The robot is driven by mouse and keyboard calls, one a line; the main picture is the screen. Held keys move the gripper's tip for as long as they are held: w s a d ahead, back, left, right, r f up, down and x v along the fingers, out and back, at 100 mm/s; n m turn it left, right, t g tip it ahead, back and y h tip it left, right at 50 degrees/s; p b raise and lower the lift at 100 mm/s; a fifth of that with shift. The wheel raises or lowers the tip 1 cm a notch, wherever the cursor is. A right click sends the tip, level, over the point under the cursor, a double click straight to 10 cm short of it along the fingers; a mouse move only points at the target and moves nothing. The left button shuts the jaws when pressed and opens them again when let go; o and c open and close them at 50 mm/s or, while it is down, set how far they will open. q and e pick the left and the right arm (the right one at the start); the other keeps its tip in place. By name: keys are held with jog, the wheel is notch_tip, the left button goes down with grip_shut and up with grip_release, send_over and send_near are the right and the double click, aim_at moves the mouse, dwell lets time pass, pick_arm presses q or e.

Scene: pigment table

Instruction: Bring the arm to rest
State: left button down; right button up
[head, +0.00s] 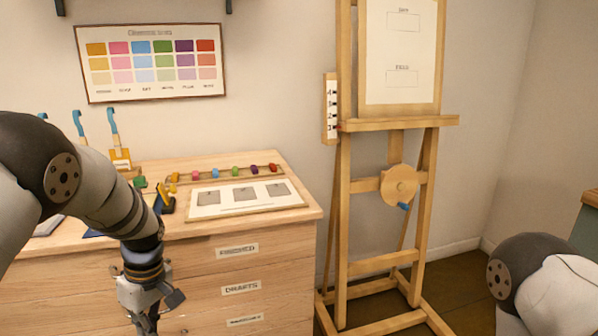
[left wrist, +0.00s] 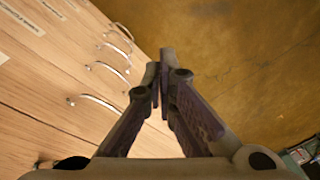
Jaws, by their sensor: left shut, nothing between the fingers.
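My left arm (head: 112,205) comes in from the left in the head view and bends down in front of the wooden cabinet. My left gripper (head: 150,325) hangs at the bottom edge of that view, partly cut off. In the left wrist view my left gripper (left wrist: 160,75) is shut, its fingertips together with nothing between them. It points down beside the drawer fronts, over the floor. Part of my right arm (head: 545,285) shows at the lower right of the head view. My right gripper is out of view.
The cabinet (head: 285,235) has labelled drawers; drawer handles (left wrist: 98,102) stick out close to the left gripper. A white board (head: 245,208) with grey squares and several coloured pieces lie on top. A wooden easel (head: 343,220) stands to the right.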

pick_arm(q)
jog(key=s+d+f+m, duration=0.2)
jog(key=s+f+m, duration=0.3)
jog(key=s+f, duration=0.75)
jog(key=s+d+f+m, duration=0.1)
jog(key=s+m, duration=0.3)
jog(key=s, duration=0.9)
jog(key=s+d+m+h, duration=0.1)
jog(key=s+d+m, duration=0.2)
jog(key=s, duration=0.9)
jog(key=shift+s+d+f+m+g+h, duration=0.15)
jog(key=shift+s+f+m+g+h, duration=0.2)
jog(key=shift+m, duration=0.15)
pick_arm(e)
jog(key=shift+s, duration=0.4)
